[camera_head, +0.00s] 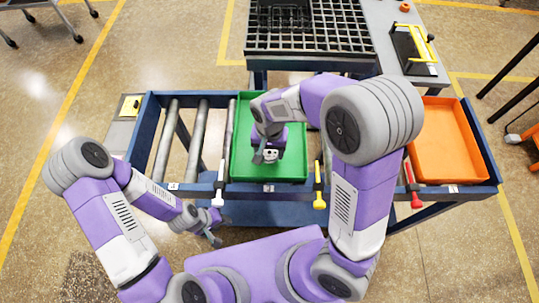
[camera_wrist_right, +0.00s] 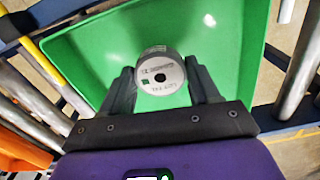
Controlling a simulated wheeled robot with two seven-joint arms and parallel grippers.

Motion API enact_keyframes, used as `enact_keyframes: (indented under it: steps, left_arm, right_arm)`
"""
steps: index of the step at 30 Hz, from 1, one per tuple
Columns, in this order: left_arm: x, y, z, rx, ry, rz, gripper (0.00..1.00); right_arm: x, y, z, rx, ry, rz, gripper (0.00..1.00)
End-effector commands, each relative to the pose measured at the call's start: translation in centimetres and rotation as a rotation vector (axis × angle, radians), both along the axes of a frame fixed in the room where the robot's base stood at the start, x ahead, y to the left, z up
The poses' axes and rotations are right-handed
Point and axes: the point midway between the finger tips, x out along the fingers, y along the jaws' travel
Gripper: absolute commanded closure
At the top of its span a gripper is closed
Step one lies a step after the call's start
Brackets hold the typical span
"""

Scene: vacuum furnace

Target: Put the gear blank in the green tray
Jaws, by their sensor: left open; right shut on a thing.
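The green tray (camera_head: 240,165) sits on the roller stand, left of centre in the head view. It also fills much of the right wrist view (camera_wrist_right: 90,58). My right gripper (camera_head: 268,156) is over the tray. In the right wrist view its two fingers (camera_wrist_right: 163,88) are shut on the gear blank (camera_wrist_right: 160,80), a grey round piece with a dark centre hole and printed marks on its face. The gear blank also shows small in the head view (camera_head: 270,155), within the tray's outline. I cannot tell if it touches the tray floor. My left gripper (camera_head: 217,240) is open and empty, in front of the stand.
An orange tray (camera_head: 445,145) sits at the stand's right end. Bare rollers (camera_head: 185,135) lie left of the green tray. White, yellow (camera_head: 319,188) and red handles stick out at the front rail. A black grid rack (camera_head: 310,30) stands behind.

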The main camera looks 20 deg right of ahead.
Motion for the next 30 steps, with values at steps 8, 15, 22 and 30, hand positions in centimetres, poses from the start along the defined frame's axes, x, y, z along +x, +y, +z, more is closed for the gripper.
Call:
enact_keyframes:
  steps: [8,15,22,30]
  left_arm:
    - [0.0,0.0,-1.0,0.0,0.0,0.0,0.57]
    - [0.0,0.0,-0.9,0.0,0.0,0.0,0.57]
    - [0.0,0.0,-1.1,0.0,0.0,0.0,0.57]
    - [0.0,0.0,-1.1,0.0,0.0,0.0,0.57]
  right_arm:
    - [0.0,0.0,-3.5,-0.001,0.003,0.0,0.93]
    - [0.0,0.0,-3.4,0.001,0.0,0.001,0.93]
    - [0.0,0.0,-3.8,-0.001,0.001,0.001,0.27]
    - [0.0,0.0,-3.8,-0.001,0.001,0.001,0.14]
